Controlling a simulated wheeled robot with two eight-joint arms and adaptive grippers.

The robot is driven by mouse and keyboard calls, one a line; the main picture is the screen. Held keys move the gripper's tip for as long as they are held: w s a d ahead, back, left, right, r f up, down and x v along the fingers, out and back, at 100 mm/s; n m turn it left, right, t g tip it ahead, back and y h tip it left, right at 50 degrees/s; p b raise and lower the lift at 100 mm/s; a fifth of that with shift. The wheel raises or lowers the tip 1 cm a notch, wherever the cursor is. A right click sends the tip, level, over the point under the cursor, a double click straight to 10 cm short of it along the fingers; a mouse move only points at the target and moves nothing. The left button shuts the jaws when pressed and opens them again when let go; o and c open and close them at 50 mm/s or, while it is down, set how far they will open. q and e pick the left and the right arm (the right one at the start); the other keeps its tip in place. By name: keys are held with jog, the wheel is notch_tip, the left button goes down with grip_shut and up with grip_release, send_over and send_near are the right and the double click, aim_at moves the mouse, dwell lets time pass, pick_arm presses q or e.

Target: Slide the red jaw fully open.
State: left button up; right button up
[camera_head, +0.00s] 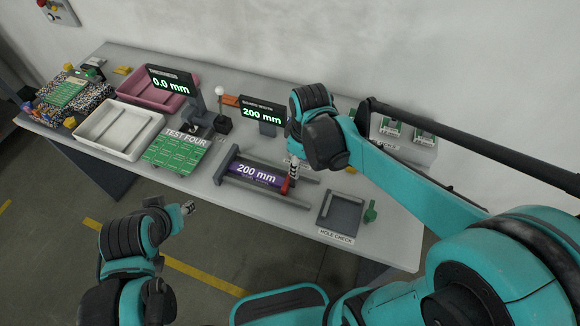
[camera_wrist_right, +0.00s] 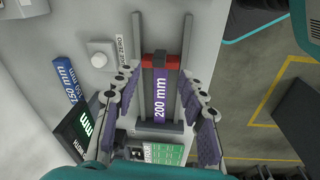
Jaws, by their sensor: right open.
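The red jaw (camera_head: 286,186) sits across two grey rails (camera_head: 300,203) of a measuring fixture on the table; it also shows in the right wrist view (camera_wrist_right: 147,64). A purple block marked 200 mm (camera_head: 256,174) lies between the red jaw and the grey fixed end (camera_head: 227,165). My right gripper (camera_head: 292,174) is above the red jaw, pointing down. In the right wrist view its open fingers (camera_wrist_right: 160,78) stand either side of the purple block near the jaw; contact cannot be told. My left gripper (camera_head: 188,208) hangs empty before the table's front edge; its opening is unclear.
One display (camera_head: 170,83) reads 0.0 mm; another (camera_head: 262,114) reads 200 mm. White (camera_head: 100,148) and pink trays (camera_head: 150,103), green circuit boards (camera_head: 176,152) and a HOLE CHECK tray (camera_head: 341,218) stand around the fixture. A blue block (camera_wrist_right: 66,82) lies beside it.

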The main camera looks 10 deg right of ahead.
aim_at(291, 182)
jog(key=shift+w+a+f+n+g, duration=0.4)
jog(key=shift+w+n, duration=0.15)
jog(key=shift+w, duration=0.1)
jog(key=shift+w+a+f+n+g, duration=0.3)
jog(key=shift+w+f+n, duration=0.05)
jog(key=shift+w+n, duration=0.25)
notch_tip(291, 182, down, 8)
jog(key=shift+r+b, duration=0.1)
jog(key=shift+b, duration=1.05)
jog(key=shift+s, duration=0.1)
grip_shut()
